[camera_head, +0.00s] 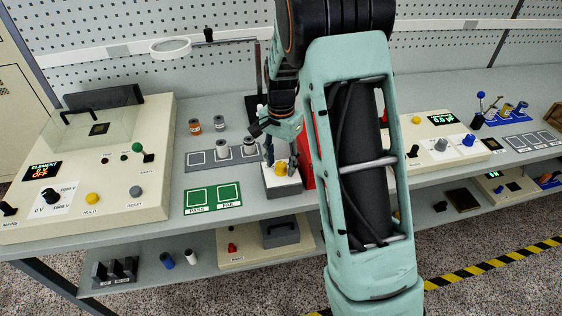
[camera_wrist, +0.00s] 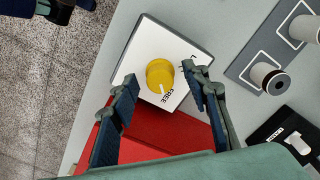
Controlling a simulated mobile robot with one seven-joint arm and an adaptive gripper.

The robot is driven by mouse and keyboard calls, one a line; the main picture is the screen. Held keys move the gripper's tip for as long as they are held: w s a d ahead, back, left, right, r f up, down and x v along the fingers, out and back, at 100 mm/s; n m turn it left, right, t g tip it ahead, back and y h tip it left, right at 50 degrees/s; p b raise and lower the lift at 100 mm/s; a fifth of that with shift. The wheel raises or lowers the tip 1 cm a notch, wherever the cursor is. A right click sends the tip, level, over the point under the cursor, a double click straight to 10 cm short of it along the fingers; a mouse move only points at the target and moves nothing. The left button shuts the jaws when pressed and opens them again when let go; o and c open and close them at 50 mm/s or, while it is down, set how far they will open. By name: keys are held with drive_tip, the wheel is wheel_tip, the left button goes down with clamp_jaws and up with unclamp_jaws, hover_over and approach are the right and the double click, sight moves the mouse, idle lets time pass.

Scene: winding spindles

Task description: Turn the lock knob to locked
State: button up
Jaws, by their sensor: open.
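The lock knob is a yellow round knob (camera_wrist: 160,75) on a white-topped block (camera_wrist: 142,45). In the wrist view its white pointer mark faces the word FREE, and a second, partly hidden word starting with L is at the upper right. My gripper (camera_wrist: 158,80) is open, with one finger on each side of the knob, and I cannot tell whether either finger touches it. In the head view the knob (camera_head: 281,167) sits on the block (camera_head: 283,189) right under my gripper (camera_head: 282,158).
A red body (camera_wrist: 150,146) adjoins the block. A grey tray with spools (camera_head: 222,156) and green PASS/FAIL pads (camera_head: 213,197) lie to the left. A cream console (camera_head: 440,140) stands to the right, behind my arm. The bench's front edge is close to the block.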

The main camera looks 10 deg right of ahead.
drive_tip(key=c, duration=1.2)
drive_tip(key=shift+o, duration=0.2)
drive_tip(key=shift+n, duration=0.3)
drive_tip(key=n+b, duration=0.1)
drive_tip(key=n, duration=0.2)
drive_tip(key=n+b, duration=0.1)
drive_tip(key=n, duration=0.8)
drive_tip(key=shift+n, duration=2.5)
